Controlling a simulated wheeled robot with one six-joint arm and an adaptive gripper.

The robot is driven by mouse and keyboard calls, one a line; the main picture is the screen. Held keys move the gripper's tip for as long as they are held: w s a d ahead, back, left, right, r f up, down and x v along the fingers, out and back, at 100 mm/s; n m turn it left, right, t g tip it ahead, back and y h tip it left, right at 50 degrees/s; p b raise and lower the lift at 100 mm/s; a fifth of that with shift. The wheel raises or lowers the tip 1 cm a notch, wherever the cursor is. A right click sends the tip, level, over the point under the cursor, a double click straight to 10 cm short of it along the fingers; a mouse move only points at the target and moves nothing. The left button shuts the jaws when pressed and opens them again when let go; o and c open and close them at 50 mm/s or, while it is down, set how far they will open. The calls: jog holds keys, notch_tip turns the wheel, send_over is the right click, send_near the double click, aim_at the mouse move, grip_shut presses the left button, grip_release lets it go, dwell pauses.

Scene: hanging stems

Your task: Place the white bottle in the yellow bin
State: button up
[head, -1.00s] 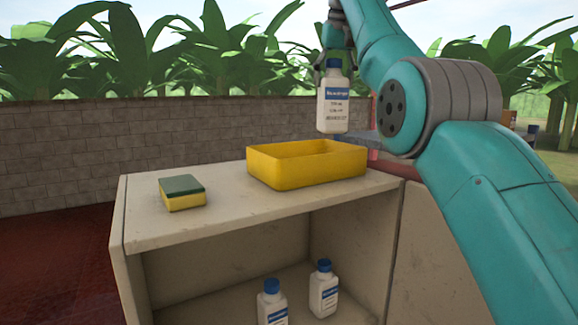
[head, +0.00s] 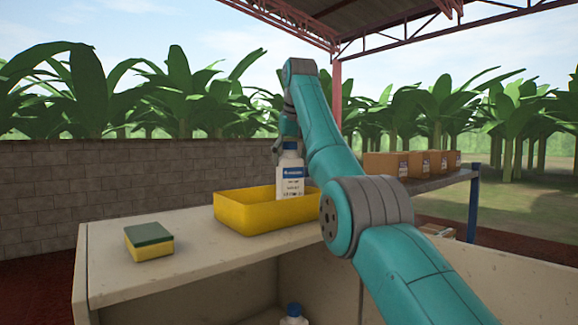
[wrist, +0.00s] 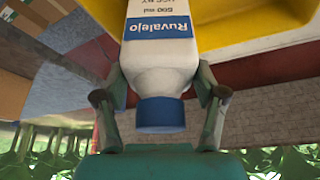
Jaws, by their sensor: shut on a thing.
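The white bottle (head: 291,176) has a blue and white label and is upright in the head view. My gripper (head: 288,146) is shut on it near the neck. In the wrist view, my gripper's fingers (wrist: 160,78) flank the bottle's shoulders (wrist: 158,62), with its blue cap between them. The yellow bin (head: 250,217) stands on the counter top. The bottle's lower end is at the bin opening, close to the front rim; I cannot tell whether it touches the floor of the bin. Part of the bin also shows in the wrist view (wrist: 240,42).
A green and yellow sponge (head: 149,242) lies left of the bin on the counter (head: 115,270). Another blue-capped bottle (head: 293,314) is on the shelf below. Several cardboard boxes (head: 386,165) stand on a rack at the right. The counter between sponge and bin is clear.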

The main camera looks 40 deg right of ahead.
jog(key=shift+s+f, duration=0.1)
jog(key=shift+f, duration=0.75)
jog(key=o, duration=1.8)
jog(key=v, duration=1.2)
